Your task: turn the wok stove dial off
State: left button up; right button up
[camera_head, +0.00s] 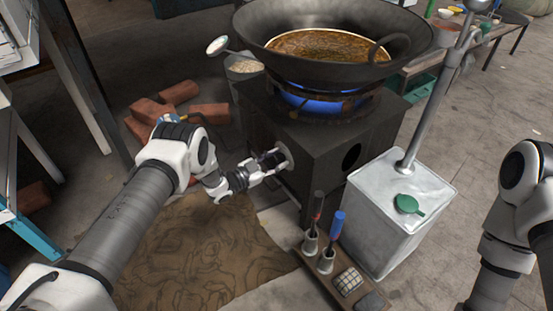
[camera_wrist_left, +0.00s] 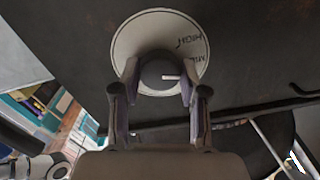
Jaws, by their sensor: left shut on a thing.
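The wok stove (camera_head: 330,140) is a dark box with a blue flame (camera_head: 315,100) burning under a large black wok (camera_head: 280,22). Its dial plate (camera_head: 286,154) is on the side facing my left arm. In the left wrist view, the dial (camera_wrist_left: 158,70) is a dark round knob on a white disc (camera_wrist_left: 150,22) with printed lettering. A short white mark on the knob points right in that view. My left gripper (camera_head: 270,162) is shut on the knob, with one finger on each side. My right gripper is outside the views; only my right arm shows.
A white metal can (camera_head: 385,210) with a green cap stands right of the stove. A wooden tray with screwdrivers (camera_head: 325,240) lies in front. A brown mat (camera_head: 200,255) covers the floor.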

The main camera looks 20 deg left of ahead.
pick_arm(q)
jog(key=m+p, duration=0.1)
jog(key=m, duration=0.3)
jog(key=shift+d, duration=0.1)
jog(key=m+p, duration=0.1)
jog(key=m, duration=0.2)
jog(key=shift+m, duration=0.3)
jog(key=m+p, duration=0.1)
jog(key=m, duration=0.2)
jog(key=shift+m, duration=0.3)
jog(key=shift+d+f+m+p, duration=0.15)
jog(key=shift+m+p, duration=0.35)
jog(key=shift+m, duration=1.2)
jog(key=shift+s, duration=0.1)
jog(key=o, duration=1.1)
